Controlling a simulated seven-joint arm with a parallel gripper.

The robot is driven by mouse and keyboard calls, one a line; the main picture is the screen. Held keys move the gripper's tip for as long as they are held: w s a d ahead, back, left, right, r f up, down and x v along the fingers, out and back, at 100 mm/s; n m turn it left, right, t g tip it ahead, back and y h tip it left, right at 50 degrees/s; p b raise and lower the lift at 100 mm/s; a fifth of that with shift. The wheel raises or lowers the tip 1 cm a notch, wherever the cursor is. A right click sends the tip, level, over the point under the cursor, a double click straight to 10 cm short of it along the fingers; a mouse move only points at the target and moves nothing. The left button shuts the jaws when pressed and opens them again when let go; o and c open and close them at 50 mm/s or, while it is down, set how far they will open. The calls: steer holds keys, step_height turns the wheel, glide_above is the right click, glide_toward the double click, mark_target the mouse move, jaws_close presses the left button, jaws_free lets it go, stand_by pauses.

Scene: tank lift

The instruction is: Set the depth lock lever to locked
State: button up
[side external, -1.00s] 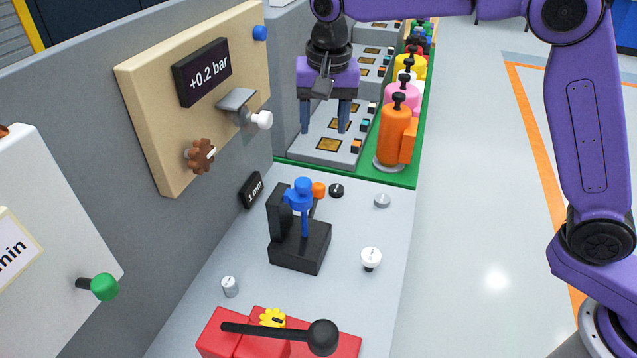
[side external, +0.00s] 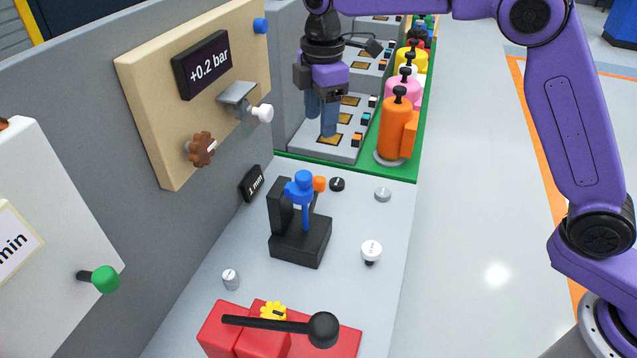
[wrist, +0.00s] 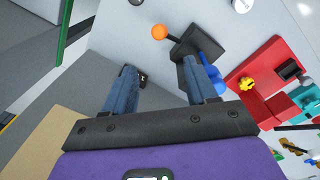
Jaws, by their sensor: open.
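A black stand (side external: 300,240) with an upright blue handle (side external: 303,190) is on the grey bench beside a small "1 mm" display (side external: 252,183). An orange knob (side external: 319,184) sticks out from behind the blue handle and looks like the depth lock lever's end. In the wrist view the orange ball (wrist: 160,32) sits on a short dark arm leading to the black stand (wrist: 187,42). Whether it is locked cannot be read. My gripper (side external: 321,122) is open and empty, above and behind the stand. In the wrist view my gripper's fingers (wrist: 160,72) are apart, with the orange ball beyond their tips.
A beige panel (side external: 145,120) with a "+0.2 bar" display (side external: 203,64), brown knob (side external: 201,149) and white-tipped lever (side external: 262,113) stands at left. An orange canister (side external: 397,128) is right of my gripper. Red blocks (side external: 222,330) with a black lever (side external: 322,329) are in front.

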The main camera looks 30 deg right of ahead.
mark_target(317, 182)
steer(key=f, duration=0.5)
steer(key=f+n, duration=0.1)
steer(key=f, duration=0.5)
steer(key=f+n, duration=0.1)
steer(key=f, duration=0.5)
steer(key=shift+w+f, duration=0.25)
steer(key=shift+w, duration=0.1)
jaws_close()
steer(key=shift+s+a+r+t+h, duration=0.2)
steer(key=shift+r+t+h, duration=0.15)
steer(key=shift+t+h, duration=0.15)
steer(key=shift+s+a+r+t+h, duration=0.1)
steer(key=shift+a+r+t+h, duration=0.15)
steer(key=shift+t+h, duration=0.2)
steer(key=shift+r, duration=0.1)
jaws_free()
